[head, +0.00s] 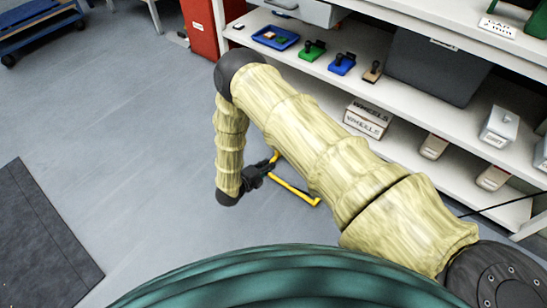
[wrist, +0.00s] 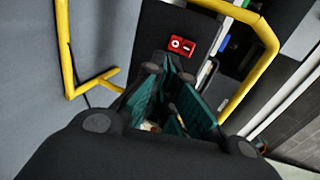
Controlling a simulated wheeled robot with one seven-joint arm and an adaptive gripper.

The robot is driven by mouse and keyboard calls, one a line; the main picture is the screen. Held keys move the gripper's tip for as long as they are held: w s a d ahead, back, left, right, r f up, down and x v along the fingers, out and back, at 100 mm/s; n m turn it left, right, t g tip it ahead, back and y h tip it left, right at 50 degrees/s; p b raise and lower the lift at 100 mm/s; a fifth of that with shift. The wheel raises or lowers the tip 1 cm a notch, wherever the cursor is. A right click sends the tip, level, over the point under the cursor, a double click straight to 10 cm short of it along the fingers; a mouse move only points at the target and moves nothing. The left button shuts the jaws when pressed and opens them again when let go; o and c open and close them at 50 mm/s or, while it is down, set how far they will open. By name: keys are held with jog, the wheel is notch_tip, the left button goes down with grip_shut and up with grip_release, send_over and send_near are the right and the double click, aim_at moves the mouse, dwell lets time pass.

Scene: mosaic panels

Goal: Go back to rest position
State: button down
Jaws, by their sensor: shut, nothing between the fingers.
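My arm, in a pale yellow-green cover, reaches up and left across the head view, then bends down at a dark elbow joint. My gripper (head: 268,164) is at the lower end of the forearm, partly beside the arm, above the grey floor. In the wrist view my gripper (wrist: 178,105) shows its dark linkages and teal fingers. It is shut and holds nothing.
A yellow bar frame (head: 295,191) is close to my gripper, partly hidden by my arm; its bars flank the fingers in the wrist view. White shelves (head: 400,92) with stamps and boxes fill the right. A red cabinet (head: 200,28) stands behind.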

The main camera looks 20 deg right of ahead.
jog(key=shift+s+a, duration=0.4)
jog(key=shift+a, duration=0.15)
jog(key=shift+d, duration=0.1)
jog(key=s+d+f+n+g+y, duration=0.1)
jog(key=s+d+n+y, duration=0.25)
jog(key=s+n, duration=0.4)
jog(key=s+d+f+n+y, duration=0.2)
jog(key=s+n+y, duration=0.2)
jog(key=s+n, duration=0.4)
jog(key=s+r+n+g+y, duration=0.2)
jog(key=s+r+n+g, duration=0.2)
jog(key=s+n, duration=0.55)
jog(key=s+r+n+g+y, duration=0.3)
jog(key=s+n, duration=0.1)
jog(key=s, duration=1)
notch_tip(320, 180, up, 27)
jog(key=p, duration=2.7)
jog(key=shift+s+a+r+p, duration=0.15)
jog(key=shift+a+r+p, duration=0.05)
jog(key=shift+a+p, duration=0.15)
jog(key=shift+d+h, duration=0.1)
jog(key=shift+h, duration=0.15)
